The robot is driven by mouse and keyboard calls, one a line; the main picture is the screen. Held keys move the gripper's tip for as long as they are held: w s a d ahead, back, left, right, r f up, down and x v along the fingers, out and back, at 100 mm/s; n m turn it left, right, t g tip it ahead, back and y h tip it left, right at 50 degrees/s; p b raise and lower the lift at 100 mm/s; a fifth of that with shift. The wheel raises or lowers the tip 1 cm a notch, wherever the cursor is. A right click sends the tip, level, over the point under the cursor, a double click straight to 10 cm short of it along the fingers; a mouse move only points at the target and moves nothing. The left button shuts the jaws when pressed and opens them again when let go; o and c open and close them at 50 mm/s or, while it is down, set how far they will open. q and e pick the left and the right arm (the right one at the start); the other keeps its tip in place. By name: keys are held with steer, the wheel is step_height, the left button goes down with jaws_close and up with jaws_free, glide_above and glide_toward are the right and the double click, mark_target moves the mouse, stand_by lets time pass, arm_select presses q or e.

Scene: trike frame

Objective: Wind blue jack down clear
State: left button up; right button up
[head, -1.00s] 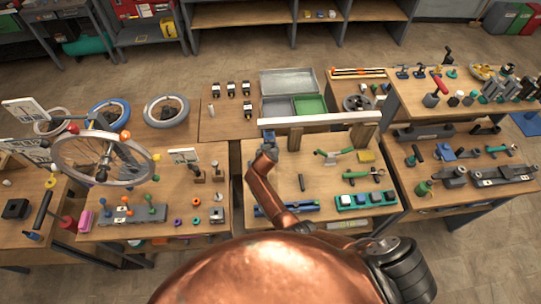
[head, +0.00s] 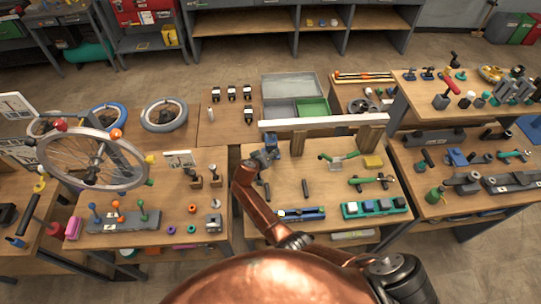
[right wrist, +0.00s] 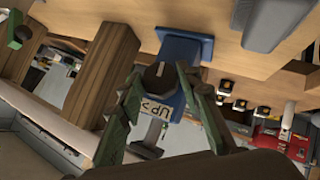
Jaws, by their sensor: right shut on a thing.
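The blue jack (right wrist: 190,47) shows in the right wrist view, with a dark round knob (right wrist: 158,76) and a pale label reading "UP". My right gripper (right wrist: 160,76) has its two green fingers on either side of the knob and is shut on it. In the head view the blue jack (head: 271,152) stands by the left end of a white beam (head: 322,123), partly hidden by my right arm. The contact between fingertips and knob is only partly visible. My left gripper is not in view.
A wooden post (right wrist: 103,72) stands close to the right gripper in the wrist view. A green tool tray (head: 375,208) and a blue tool (head: 287,213) lie at the bench front. A spoked wheel (head: 93,160) is mounted to the left. Bare wood surrounds the tools.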

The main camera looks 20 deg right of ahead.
steer(key=o, duration=1.1)
steer(key=shift+o, duration=0.2)
steer(key=shift+r, duration=0.1)
step_height(320, 180, up, 10)
